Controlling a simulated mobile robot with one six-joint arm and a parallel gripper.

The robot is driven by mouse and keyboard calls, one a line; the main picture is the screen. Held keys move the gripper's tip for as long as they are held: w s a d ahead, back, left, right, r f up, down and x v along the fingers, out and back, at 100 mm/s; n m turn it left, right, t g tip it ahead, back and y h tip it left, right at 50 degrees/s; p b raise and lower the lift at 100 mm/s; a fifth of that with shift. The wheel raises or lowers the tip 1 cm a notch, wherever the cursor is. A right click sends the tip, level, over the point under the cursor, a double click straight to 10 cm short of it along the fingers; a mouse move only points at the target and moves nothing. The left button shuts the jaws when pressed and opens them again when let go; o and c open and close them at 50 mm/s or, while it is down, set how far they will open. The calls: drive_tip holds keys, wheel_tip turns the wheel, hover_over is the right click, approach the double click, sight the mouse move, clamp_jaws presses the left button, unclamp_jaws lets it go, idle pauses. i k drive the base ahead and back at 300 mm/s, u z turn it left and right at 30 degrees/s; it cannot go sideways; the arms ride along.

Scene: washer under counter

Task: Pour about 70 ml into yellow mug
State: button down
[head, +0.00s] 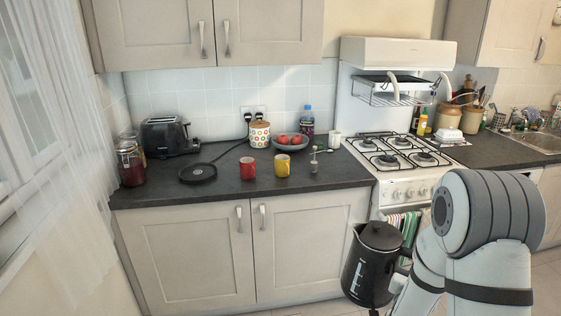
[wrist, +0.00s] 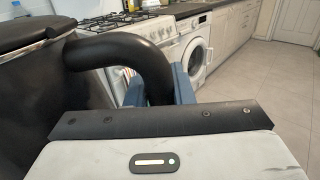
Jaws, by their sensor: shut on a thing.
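The yellow mug (head: 282,167) stands upright on the dark counter, just right of a red mug (head: 247,168). A black kettle (head: 371,264) hangs in front of the lower cabinets, below counter height and a little tilted. It is right of and nearer than the yellow mug. My gripper (wrist: 168,90) is shut on the kettle's black handle (wrist: 128,52), which shows in the wrist view with the kettle body at the left. The inside of the kettle and of the mugs is hidden. In the head view my arm hides most of the gripper.
A black kettle base (head: 198,173) lies on the counter at the left. The gas stove (head: 400,152) is at right. The counter (head: 225,193) before the mugs is clear.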

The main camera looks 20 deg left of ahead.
sight(284, 167)
drive_tip(key=z, duration=1.85)
drive_tip(key=i, duration=0.1)
drive_tip(key=u, duration=3.25)
drive_tip(key=i, duration=0.95)
drive_tip(key=z, duration=0.1)
drive_tip(key=k, duration=0.8)
drive_tip(key=u, duration=0.15)
drive_tip(key=i, duration=0.55)
